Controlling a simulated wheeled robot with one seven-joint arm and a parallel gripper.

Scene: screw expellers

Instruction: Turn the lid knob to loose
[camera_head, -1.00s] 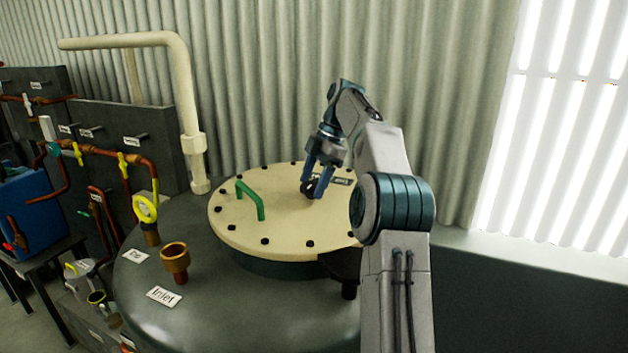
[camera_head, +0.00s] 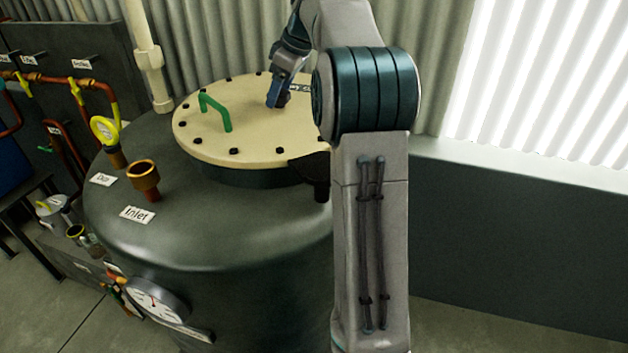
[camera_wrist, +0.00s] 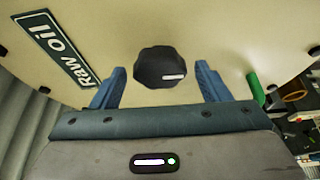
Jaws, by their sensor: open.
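The lid knob (camera_wrist: 158,66) is a black, many-sided knob with a white mark. It shows in the wrist view on the cream lid (camera_head: 190,140). My gripper (camera_wrist: 160,86) is open, with one blue finger on each side of the knob and a visible gap to both. I cannot tell how far the fingertips are above the lid. In the head view my gripper (camera_head: 277,103) is over the back of the lid, and the knob is hidden there behind it.
A green handle (camera_head: 216,110) stands on the lid, left of my gripper. A "Raw oil" label (camera_wrist: 55,52) lies beside the knob. A brass inlet (camera_head: 144,178) and a yellow ring valve (camera_head: 104,130) stand left of the lid. A corrugated wall is behind.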

